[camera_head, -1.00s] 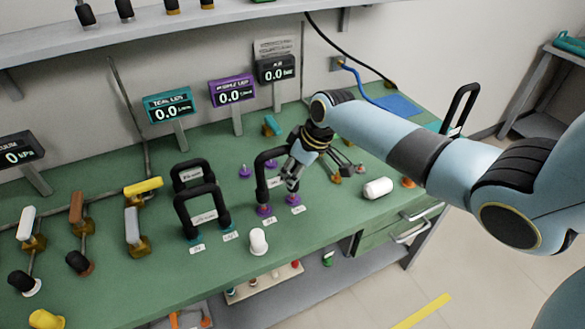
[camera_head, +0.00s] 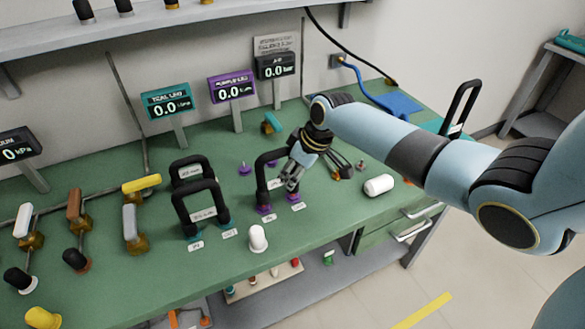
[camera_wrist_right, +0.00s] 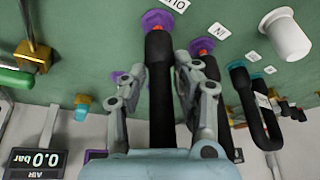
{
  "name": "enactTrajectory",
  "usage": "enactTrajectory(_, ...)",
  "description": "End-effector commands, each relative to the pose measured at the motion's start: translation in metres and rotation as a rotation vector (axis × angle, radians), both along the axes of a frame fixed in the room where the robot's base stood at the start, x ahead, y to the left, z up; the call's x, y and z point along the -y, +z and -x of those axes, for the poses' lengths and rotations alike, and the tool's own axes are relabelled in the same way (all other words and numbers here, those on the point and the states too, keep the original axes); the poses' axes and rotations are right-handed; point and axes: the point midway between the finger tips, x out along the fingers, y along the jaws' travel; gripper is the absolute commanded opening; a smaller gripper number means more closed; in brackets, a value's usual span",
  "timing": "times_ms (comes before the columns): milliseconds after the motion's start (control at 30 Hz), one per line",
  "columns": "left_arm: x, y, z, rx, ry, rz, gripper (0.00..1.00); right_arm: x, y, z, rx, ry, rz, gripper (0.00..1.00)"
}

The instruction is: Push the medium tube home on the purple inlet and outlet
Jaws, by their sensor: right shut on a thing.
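The medium tube (camera_head: 262,172) is a black bent hose standing as an arch on the bench. Its legs come down at the purple inlet (camera_head: 265,208) and the purple outlet (camera_head: 297,206). My right gripper (camera_head: 289,184) is shut on the tube's outlet-side leg. In the right wrist view this leg (camera_wrist_right: 160,85) runs between the fingers to the purple outlet (camera_wrist_right: 157,19), and the other leg meets the purple inlet (camera_wrist_right: 203,46). Both ends touch the purple fittings; I cannot tell how deep they sit. My left gripper is not in view.
White cylinders stand at the front (camera_head: 258,239) and lie at the right (camera_head: 379,186). A purple display (camera_head: 232,88) stands behind. Valves with coloured handles fill the left side.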

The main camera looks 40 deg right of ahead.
Motion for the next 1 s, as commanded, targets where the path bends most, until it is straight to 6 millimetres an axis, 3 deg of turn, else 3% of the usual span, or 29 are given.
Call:
enactTrajectory(733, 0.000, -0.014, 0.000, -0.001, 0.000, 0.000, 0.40, 0.000, -0.020, 0.000, -0.001, 0.000, 0.000, 0.00)
enactTrajectory(767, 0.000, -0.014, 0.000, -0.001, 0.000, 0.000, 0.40, 0.000, -0.019, 0.000, -0.001, 0.000, 0.000, 0.32)
enactTrajectory(933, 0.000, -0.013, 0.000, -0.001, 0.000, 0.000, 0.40, 0.000, -0.019, 0.000, 0.000, 0.000, 0.000, 0.55)
enactTrajectory(1000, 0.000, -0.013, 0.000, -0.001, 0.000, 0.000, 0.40, 0.000, -0.018, 0.000, 0.000, 0.000, 0.000, 0.57)
